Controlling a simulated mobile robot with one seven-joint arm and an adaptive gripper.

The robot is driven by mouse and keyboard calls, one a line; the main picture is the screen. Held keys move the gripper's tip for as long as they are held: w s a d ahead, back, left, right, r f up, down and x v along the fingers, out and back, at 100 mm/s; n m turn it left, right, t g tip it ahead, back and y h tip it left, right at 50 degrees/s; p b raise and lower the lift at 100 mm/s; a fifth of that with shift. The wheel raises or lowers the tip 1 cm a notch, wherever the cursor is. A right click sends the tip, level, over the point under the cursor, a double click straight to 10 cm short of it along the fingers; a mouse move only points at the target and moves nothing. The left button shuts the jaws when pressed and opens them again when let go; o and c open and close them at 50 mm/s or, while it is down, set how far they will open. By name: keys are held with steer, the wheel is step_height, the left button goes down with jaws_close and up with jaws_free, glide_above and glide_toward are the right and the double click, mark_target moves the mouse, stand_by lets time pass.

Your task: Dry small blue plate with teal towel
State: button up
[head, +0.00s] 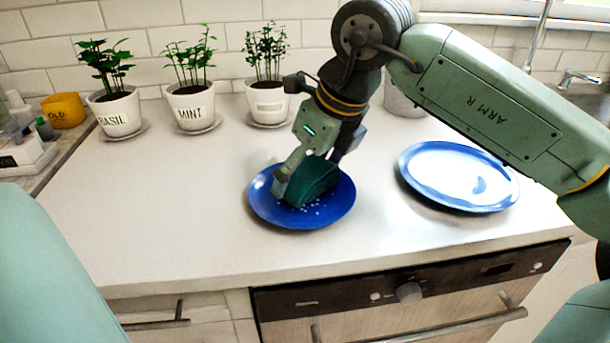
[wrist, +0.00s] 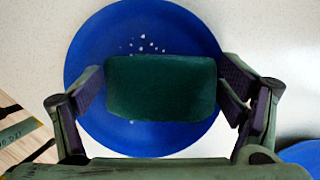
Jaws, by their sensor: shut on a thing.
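The small blue plate (head: 338,208) lies flat on the white counter near its front middle. Several small pale drops show on its surface, and they also show in the wrist view on the plate (wrist: 90,48). The folded teal towel (head: 314,184) is on the plate, covering its middle. In the wrist view the towel (wrist: 160,88) is a dark green block between the fingers. My gripper (head: 305,178) is shut on the towel from both sides, right over the plate. Whether the towel presses on the plate is hard to tell.
A larger blue-rimmed plate (head: 458,178) lies on the counter to the right. Potted plants marked basil (head: 116,112) and mint (head: 193,106), and a third pot (head: 268,105), stand along the back wall. An oven (head: 410,300) is below the front edge.

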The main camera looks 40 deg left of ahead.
steer(key=shift+w+a, duration=0.1)
steer(key=shift+w, duration=0.05)
steer(key=shift+r+p, duration=0.45)
steer(key=shift+r, duration=0.1)
steer(key=shift+r+p, duration=1.7)
steer(key=shift+r, duration=0.8)
steer(key=shift+r+p, duration=1.15)
steer(key=shift+r, duration=0.35)
steer(key=shift+f, duration=0.2)
steer(key=f+b, duration=0.4)
steer(key=f, duration=0.1)
steer(key=a+f+b, duration=0.1)
steer(key=f+b, duration=0.1)
steer(key=shift+s+f, duration=0.2)
